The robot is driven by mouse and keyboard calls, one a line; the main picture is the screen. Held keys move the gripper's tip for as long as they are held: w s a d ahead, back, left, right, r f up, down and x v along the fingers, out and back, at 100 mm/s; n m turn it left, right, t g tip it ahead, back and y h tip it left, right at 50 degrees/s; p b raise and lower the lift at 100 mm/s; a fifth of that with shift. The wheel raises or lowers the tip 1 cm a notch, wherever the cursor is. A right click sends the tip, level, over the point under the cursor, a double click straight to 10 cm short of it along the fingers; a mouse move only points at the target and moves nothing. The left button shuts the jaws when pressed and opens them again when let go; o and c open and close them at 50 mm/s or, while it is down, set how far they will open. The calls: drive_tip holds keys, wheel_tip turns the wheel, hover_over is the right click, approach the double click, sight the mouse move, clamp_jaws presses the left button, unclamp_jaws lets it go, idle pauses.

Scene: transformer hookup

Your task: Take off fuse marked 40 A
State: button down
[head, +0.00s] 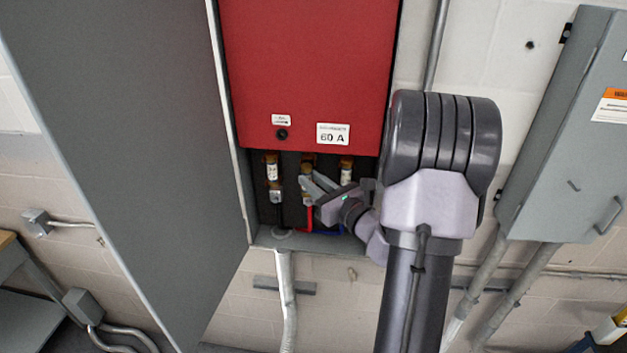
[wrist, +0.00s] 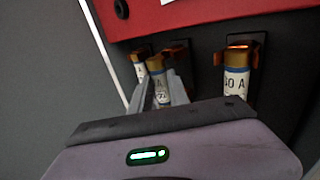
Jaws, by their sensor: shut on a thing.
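Three fuses with brass caps and pale labels sit in a row below the red panel. In the head view they are the left fuse (head: 272,171), the middle fuse (head: 307,170) and the right fuse (head: 346,169). My gripper (head: 312,188) is shut on the middle fuse, which stands upright between the fingers. In the wrist view, my gripper (wrist: 162,92) holds the middle fuse (wrist: 158,78); its label is mostly hidden and its rating cannot be read. The right fuse (wrist: 236,78) shows "0 A" with an unclear first digit. The left fuse (wrist: 140,69) is behind.
The open grey door (head: 130,150) stands at the left. A grey box (head: 565,130) is on the right wall. Red and blue wires run below the fuses.

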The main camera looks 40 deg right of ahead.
drive_tip(key=shift+s+a, duration=0.25)
drive_tip(key=shift+s+a+b, duration=0.95)
drive_tip(key=shift+s+a, duration=0.7)
drive_tip(key=shift+a, duration=0.25)
